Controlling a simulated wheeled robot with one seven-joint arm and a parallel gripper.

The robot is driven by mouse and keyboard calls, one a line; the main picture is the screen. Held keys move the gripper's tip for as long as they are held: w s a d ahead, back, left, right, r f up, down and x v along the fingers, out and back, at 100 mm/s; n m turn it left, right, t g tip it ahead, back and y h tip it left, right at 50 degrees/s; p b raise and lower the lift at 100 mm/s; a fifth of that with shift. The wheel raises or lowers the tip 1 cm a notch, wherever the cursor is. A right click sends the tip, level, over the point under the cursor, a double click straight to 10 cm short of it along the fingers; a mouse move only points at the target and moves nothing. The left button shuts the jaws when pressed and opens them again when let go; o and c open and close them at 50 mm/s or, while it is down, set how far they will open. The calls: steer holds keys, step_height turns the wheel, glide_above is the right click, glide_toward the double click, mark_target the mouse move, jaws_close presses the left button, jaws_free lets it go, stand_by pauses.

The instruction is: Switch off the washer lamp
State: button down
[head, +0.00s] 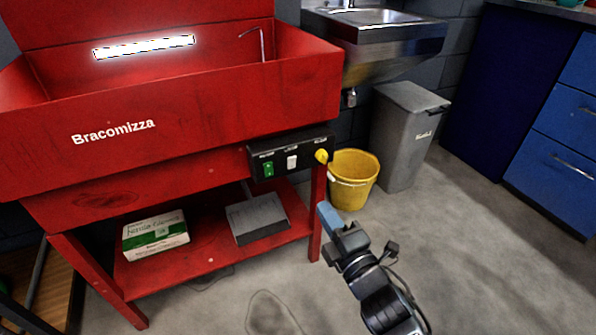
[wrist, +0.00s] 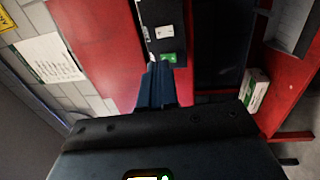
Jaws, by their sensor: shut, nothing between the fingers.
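The red parts washer (head: 190,140) has a lit white lamp strip (head: 145,47) on its back wall. A black control box (head: 290,155) on its front right carries a green switch (head: 268,169), a white switch (head: 292,162) and a yellow knob (head: 321,156). Their small labels are hard to read. My gripper (head: 325,210) is shut and empty, below and right of the box, apart from it in the head view. In the wrist view my fingertips (wrist: 160,68) point toward the box, overlapping its green switch (wrist: 169,57); the white switch (wrist: 165,32) shows beyond.
A yellow bucket (head: 353,180) and a grey bin (head: 405,135) stand right of the washer. A steel sink (head: 375,35) hangs behind. A green-white carton (head: 155,235) and a grey box (head: 257,217) sit on the lower shelf. The floor at right is clear.

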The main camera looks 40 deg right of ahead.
mark_target(292, 161)
steer(key=x, duration=1.4)
steer(key=shift+b, duration=0.35)
